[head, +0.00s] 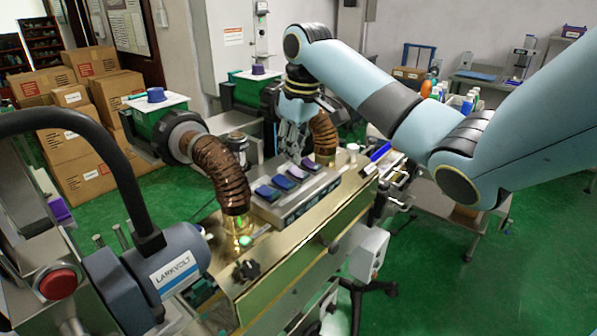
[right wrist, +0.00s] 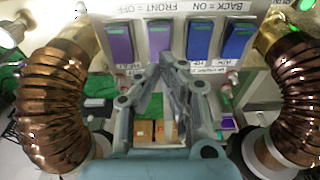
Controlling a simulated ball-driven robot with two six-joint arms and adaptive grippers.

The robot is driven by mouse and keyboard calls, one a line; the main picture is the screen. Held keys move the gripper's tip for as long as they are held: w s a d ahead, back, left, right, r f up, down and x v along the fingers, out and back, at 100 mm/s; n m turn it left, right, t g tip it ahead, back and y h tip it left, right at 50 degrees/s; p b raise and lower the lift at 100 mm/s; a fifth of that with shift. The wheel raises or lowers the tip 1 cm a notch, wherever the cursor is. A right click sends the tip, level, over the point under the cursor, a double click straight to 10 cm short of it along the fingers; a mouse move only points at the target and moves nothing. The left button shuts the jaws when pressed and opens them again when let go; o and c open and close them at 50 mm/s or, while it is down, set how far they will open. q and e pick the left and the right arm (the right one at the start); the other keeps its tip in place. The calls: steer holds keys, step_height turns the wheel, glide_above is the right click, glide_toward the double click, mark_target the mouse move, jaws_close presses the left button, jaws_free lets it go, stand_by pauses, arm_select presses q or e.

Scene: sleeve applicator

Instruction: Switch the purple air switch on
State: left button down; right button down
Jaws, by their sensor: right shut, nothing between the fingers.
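The switch box (head: 300,205) stands on the brass-coloured bench top with a row of rocker switches. In the right wrist view, two are purple, the left one (right wrist: 119,42) and its lighter neighbour (right wrist: 159,38), and two are blue (right wrist: 199,38) (right wrist: 237,40). The small labels are too blurred to tell which is the air switch. Upside-down text reads "BACK = ON FRONT = OFF". My right gripper (head: 290,150) points down by the far end of the row, shut and empty. In the wrist view its fingertips (right wrist: 174,62) lie near the middle switches; contact is unclear. My left gripper is out of view.
Two ribbed copper-coloured hoses (head: 222,175) (head: 323,133) flank the box closely. A black knob (head: 246,270) sits on the bench front. A Larkvolt motor (head: 172,262) and a red button (head: 58,282) are at lower left. Cardboard boxes (head: 85,150) stand behind.

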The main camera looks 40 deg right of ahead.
mark_target(295, 170)
steer(key=shift+s+f+b, duration=0.1)
steer(key=shift+f+b, duration=0.2)
steer(key=shift+f, duration=1.05)
stand_by(0.5)
steer(key=shift+a, duration=0.1)
step_height(295, 170, up, 2)
steer(key=shift+p, duration=0.6)
steer(key=shift+r, duration=2.55)
steer(key=shift+f, duration=0.15)
